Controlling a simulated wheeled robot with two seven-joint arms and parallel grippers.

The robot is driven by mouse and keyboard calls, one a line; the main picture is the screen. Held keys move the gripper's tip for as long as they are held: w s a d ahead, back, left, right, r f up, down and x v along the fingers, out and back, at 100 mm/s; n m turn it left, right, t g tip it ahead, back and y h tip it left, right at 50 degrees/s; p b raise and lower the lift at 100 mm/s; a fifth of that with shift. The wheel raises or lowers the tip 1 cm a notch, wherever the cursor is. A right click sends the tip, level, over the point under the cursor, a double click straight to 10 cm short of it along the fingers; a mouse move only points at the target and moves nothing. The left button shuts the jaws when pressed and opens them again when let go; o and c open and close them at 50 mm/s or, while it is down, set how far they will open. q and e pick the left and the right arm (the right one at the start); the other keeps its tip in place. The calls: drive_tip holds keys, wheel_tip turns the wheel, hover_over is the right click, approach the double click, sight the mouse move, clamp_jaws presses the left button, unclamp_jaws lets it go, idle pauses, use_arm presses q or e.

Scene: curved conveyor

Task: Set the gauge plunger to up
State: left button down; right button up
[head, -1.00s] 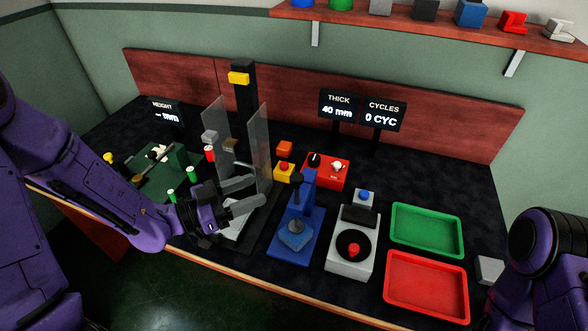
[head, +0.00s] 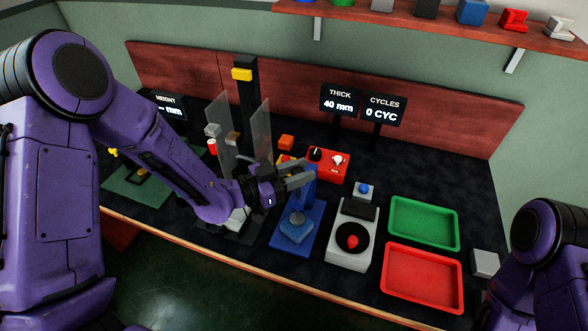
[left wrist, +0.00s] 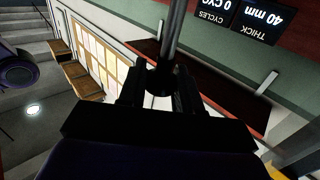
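The blue gauge (head: 289,240) stands on the bench near its front edge, with a blue post at its back and a dark plunger piece above its plate. My left gripper (head: 311,172) is in front of the post's upper part in the head view and hides some of it. Its two grey fingers look apart, with nothing seen between them; whether they touch the post I cannot tell. The left wrist view shows dark gripper parts (left wrist: 158,90) and a grey rod above them that I cannot identify. My right arm shows at the lower right, its gripper out of view.
The THICK display (head: 340,99) reads 40 mm, the CYCLES display (head: 384,108) 0 CYC. Right of the gauge are a grey unit (head: 343,249) with a red knob, a green tray (head: 455,224) and a red tray (head: 459,282). Clear panels (head: 262,130) stand close behind my left arm.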

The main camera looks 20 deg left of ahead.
use_arm(q)
drive_tip(key=shift+r+p, duration=1.3)
drive_tip(key=shift+r, duration=0.65)
drive_tip(key=shift+f, duration=0.1)
drive_tip(key=c, duration=0.9)
unclamp_jaws()
drive_tip(key=shift+o, duration=0.2)
drive_tip(key=shift+s+a, duration=0.1)
drive_tip(key=b+v, duration=0.2)
drive_tip(key=v, duration=0.8)
drive_tip(key=shift+s+a+b, duration=0.2)
drive_tip(key=shift+b, duration=0.2)
